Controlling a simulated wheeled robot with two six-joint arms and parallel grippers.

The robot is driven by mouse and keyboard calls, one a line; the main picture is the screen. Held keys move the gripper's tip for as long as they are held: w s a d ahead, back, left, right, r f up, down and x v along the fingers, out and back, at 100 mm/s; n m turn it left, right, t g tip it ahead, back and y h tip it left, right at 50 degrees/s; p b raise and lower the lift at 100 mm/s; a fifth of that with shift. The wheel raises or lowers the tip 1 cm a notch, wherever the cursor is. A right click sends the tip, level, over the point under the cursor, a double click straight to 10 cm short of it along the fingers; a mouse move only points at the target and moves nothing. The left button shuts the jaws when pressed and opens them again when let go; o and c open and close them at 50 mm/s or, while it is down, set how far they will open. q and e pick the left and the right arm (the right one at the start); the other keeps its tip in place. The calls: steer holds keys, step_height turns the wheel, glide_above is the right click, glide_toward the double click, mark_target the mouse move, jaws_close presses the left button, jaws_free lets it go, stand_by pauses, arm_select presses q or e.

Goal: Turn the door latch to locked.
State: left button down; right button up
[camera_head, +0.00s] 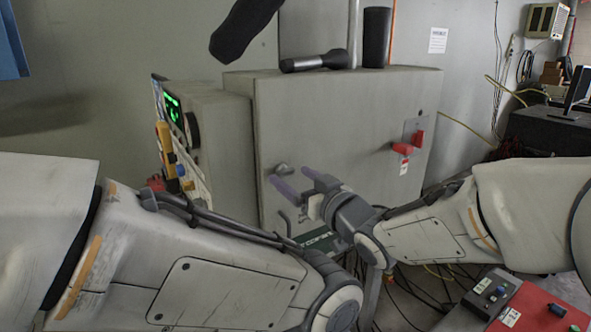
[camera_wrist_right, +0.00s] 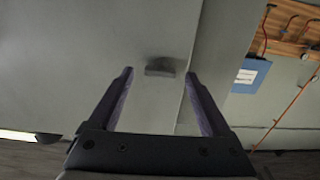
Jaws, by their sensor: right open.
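The door latch (camera_head: 283,169) is a small dark grey knob on the left part of the grey cabinet's front door (camera_head: 340,120). In the right wrist view the latch (camera_wrist_right: 160,67) shows as a short dark bar, lying roughly level across the picture, between my fingertips. My right gripper (camera_head: 288,174) is open, with two purple fingers pointing at the door near the latch. In the wrist view the right gripper (camera_wrist_right: 158,75) holds nothing; I cannot tell whether a finger touches the latch. My left arm crosses the lower left, and its gripper does not show.
A red switch handle (camera_head: 403,149) sticks out on the cabinet's right side. A side panel with a green display (camera_head: 172,108) is at left. A red control box (camera_head: 545,308) is at lower right.

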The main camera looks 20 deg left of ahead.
steer(key=shift+x, duration=0.9)
